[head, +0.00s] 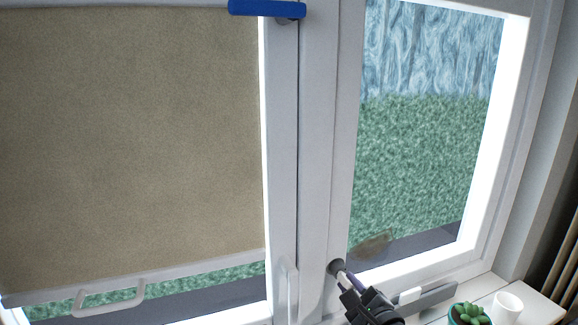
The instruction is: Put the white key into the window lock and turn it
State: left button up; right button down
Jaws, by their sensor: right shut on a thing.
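The window lock (335,266) is a small dark round fitting low on the white middle post of the window. My right gripper (351,287) is at the bottom, just below and right of the lock. It is shut on a small piece, seemingly the white key (343,280), mostly hidden by the fingers. A short shaft runs from the jaws up to the lock face and appears to meet it. I cannot tell how deep it sits or whether it is turned. My left gripper is not in view.
A beige blind (130,140) with a pale pull handle (108,297) covers the left pane. A blue handle (266,8) is at the top.

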jog(key=m, duration=0.3)
jog(key=shift+r+p, duration=0.15)
jog(key=shift+p, duration=0.15)
jog(key=c, duration=1)
grip_release()
jog(key=o, duration=0.5)
jog(key=shift+w+a, duration=0.1)
jog(key=shift+w, duration=0.15)
jog(key=shift+c, duration=0.2)
jog(key=shift+s, duration=0.1)
jog(key=shift+s+d, duration=0.2)
jog(key=shift+s, duration=0.2)
jog(key=p+v, duration=0.1)
jog(key=v, duration=0.7)
jog(key=shift+p, duration=0.3)
jog(key=shift+s, duration=0.1)
